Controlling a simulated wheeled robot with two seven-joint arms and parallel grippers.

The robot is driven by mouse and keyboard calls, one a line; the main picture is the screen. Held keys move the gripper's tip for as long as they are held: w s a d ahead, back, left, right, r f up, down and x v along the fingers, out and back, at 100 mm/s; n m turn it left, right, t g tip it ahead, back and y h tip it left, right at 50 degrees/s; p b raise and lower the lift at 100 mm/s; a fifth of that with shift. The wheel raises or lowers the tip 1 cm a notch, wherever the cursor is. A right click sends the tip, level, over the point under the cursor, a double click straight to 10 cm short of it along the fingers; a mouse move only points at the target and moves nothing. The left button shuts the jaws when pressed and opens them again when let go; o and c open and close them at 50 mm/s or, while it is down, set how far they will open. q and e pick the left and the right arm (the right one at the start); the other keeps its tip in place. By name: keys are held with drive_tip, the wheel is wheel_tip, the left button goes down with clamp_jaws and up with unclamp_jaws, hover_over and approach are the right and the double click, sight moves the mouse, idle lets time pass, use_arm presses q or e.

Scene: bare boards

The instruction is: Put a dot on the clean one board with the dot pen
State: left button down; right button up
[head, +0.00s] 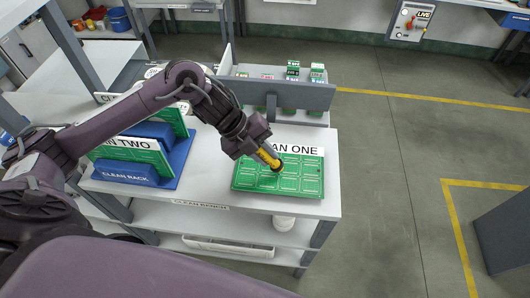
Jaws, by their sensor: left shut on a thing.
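The clean one board (262,181) is a green panel with a grid of pale outlines. It lies flat near the right end of the white bench, with its label partly hidden by my gripper. My left gripper (257,147) is over the board's upper part, shut on the yellow dot pen (268,157). The pen slants down to the right, and its dark tip is at or just above the board; I cannot tell if they touch. No dot is clearly visible on the board. My right gripper is not in view.
The blue clean rack (141,175) holds upright green boards, one labelled "TWO" (128,150), left of the board. Behind, a grey raised panel (292,95) fronts several small green-and-white items (317,74). Open floor (390,190) lies to the right.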

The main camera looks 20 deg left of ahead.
use_arm(q)
drive_tip(key=shift+f, duration=0.25)
idle(0.4)
drive_tip(key=shift+f+b, duration=0.5)
drive_tip(key=shift+b, duration=0.05)
idle(1.1)
drive_tip(key=shift+r+p, duration=2.9)
drive_tip(key=shift+r, duration=0.75)
